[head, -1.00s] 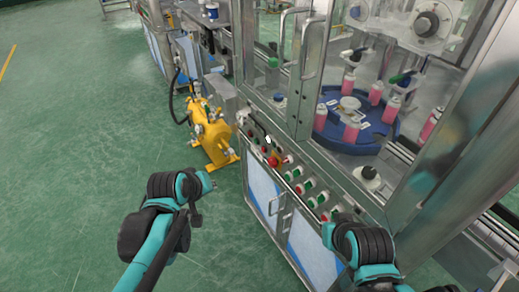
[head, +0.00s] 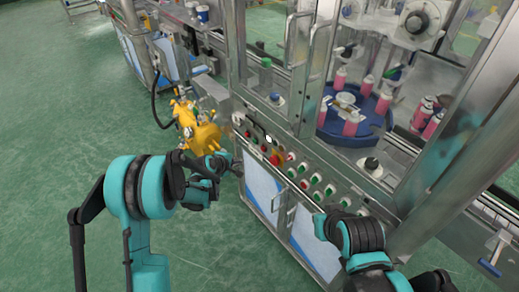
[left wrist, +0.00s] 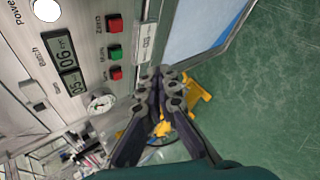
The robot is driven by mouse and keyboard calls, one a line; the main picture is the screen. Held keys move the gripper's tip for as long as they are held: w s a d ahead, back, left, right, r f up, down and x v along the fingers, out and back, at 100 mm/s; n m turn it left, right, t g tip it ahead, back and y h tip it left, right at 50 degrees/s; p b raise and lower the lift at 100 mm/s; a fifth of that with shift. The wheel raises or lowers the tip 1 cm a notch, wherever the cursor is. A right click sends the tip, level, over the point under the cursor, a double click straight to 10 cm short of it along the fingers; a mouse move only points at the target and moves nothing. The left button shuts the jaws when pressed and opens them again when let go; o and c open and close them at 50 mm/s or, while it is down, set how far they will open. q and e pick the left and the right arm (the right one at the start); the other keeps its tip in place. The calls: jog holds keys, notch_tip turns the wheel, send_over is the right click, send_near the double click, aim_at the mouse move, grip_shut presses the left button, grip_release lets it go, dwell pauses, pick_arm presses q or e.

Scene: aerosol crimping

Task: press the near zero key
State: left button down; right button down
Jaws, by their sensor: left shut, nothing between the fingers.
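The red zero key (left wrist: 115,24), labelled "Zero", is on a grey control panel (left wrist: 75,20) in the left wrist view. A green key (left wrist: 115,52) and another red key (left wrist: 116,73) are in the same row, beside a digital display (left wrist: 63,52). My left gripper (left wrist: 167,78) is shut and empty, its tips pointing toward the panel side and apart from the zero key in the picture. In the head view my left gripper (head: 232,166) is at the cabinet's left front corner; the small keys there are too small to tell apart. My right gripper is not visible.
A yellow machine (head: 198,128) stands close behind my left gripper. A red mushroom button (head: 277,159) and several red and green buttons line the cabinet front. Pink bottles stand on a blue turntable (head: 345,139) behind the frame. Open green floor (head: 60,130) lies left.

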aim_at(263, 149)
pick_arm(q)
jog(key=shift+w+d+f+n, duration=0.1)
jog(key=shift+w+f+n, duration=0.1)
jog(key=shift+f, duration=0.25)
jog(key=shift+w+d+f+n, duration=0.1)
jog(key=shift+w+f, duration=0.05)
jog(key=shift+f, duration=0.25)
jog(key=w+d, duration=0.5)
jog(key=d, duration=0.2)
jog(key=shift+p, duration=0.45)
jog(key=shift+w+d, duration=0.1)
dwell(0.8)
jog(key=shift+w+d, duration=0.2)
jog(key=shift+d, duration=0.1)
